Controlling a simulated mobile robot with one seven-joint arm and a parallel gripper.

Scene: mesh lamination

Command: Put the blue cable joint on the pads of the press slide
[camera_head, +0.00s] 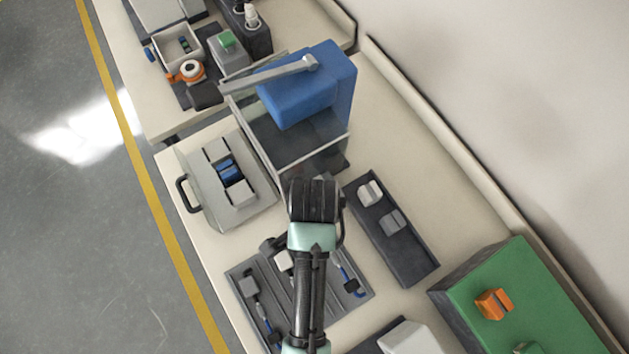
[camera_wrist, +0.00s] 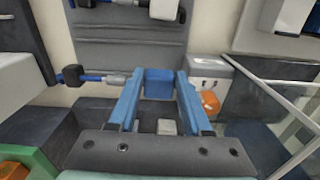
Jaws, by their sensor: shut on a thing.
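In the wrist view, my gripper (camera_wrist: 159,75) is shut, its two blue fingers on either side of a blue block, which appears to be the blue cable joint (camera_wrist: 159,86). A blue cable with a silver sleeve (camera_wrist: 115,79) runs left from near the left fingertip. In the head view, my wrist hides the gripper and the held joint. The press slide (camera_head: 203,186) is a grey plate with a dark handle at its left. Blue and dark pads (camera_head: 229,171) lie in its middle between white blocks. My wrist is right of the slide.
The blue press (camera_head: 305,95) stands behind clear guard panels (camera_head: 308,150). A grooved tray (camera_head: 315,295) with cables lies below my arm. A dark tray (camera_head: 408,262) with two grey blocks is at the right. A green box (camera_head: 525,285) stands lower right.

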